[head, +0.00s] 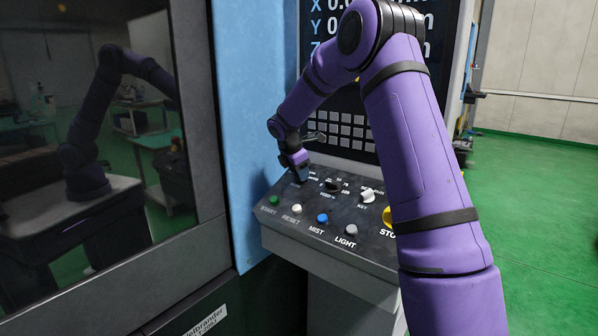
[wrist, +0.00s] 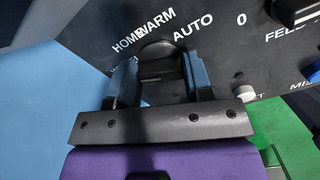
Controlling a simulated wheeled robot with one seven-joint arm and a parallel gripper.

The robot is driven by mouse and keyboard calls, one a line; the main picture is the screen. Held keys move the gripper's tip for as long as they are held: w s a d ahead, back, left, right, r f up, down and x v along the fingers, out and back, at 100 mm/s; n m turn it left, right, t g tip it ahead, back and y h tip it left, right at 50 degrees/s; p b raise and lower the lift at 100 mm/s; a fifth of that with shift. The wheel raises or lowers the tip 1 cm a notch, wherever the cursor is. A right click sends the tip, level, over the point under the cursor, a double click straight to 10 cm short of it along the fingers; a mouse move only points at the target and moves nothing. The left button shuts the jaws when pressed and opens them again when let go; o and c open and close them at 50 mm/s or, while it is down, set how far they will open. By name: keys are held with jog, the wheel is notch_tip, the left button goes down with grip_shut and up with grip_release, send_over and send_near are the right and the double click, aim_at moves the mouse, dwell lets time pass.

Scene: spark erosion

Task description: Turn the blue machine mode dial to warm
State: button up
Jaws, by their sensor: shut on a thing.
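The mode dial (wrist: 157,50) shows in the wrist view as a dark round knob on the black panel, with HOME, WARM and AUTO printed around its far side. My gripper (wrist: 159,72) has one blue finger on each side of the knob and is shut on it. The fingers hide most of the knob, and I cannot make out its pointer or which label it faces. In the head view my gripper (head: 301,174) is at the back left of the sloped control panel (head: 290,237), and it hides the dial there.
Right of my gripper are the feed knob (head: 332,186) and a key switch (head: 368,196). A keypad (head: 345,130) stands behind.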

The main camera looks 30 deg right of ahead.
jog(key=shift+m, duration=0.3)
jog(key=m, duration=0.3)
jog(key=shift+s+m, duration=0.1)
jog(key=shift+m, duration=0.3)
jog(key=m, duration=0.4)
jog(key=shift+a+m, duration=0.1)
jog(key=shift+m, duration=0.2)
jog(key=m, duration=0.4)
jog(key=shift+s+a, duration=0.1)
jog(key=shift+f+m, duration=0.1)
jog(key=shift+m, duration=2.2)
jog(key=o, duration=0.9)
